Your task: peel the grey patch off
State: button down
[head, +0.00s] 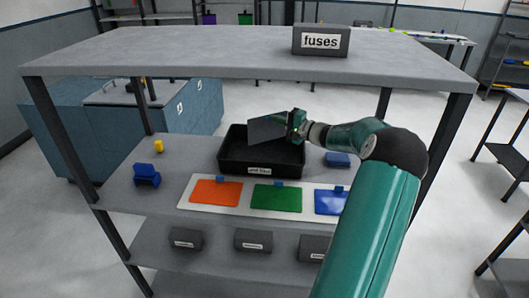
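My gripper (293,126) is over the right part of a black open tray (232,168). It appears shut on the right edge of a flat grey patch (267,129). The grey patch is held tilted above the tray, apart from the board. The white board (247,196) lies on the middle shelf in front of the tray. An orange patch (215,192), a green patch (276,198) and a blue patch (329,202) lie on it, each with a small blue tab at its top edge. My arm hides the right end of the board.
A box labelled "fuses" (320,41) stands on the top shelf (180,52). A dark blue object (146,175) and a yellow piece (158,146) sit at the left of the middle shelf. Another blue block (338,159) lies right of the tray. Small grey bins (253,239) stand below.

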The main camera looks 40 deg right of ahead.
jog(key=c, duration=1.6)
grip_release()
jog(key=shift+w, duration=0.1)
jog(key=shift+o, duration=0.2)
jog(key=v, duration=1.4)
jog(key=shift+a, duration=0.15)
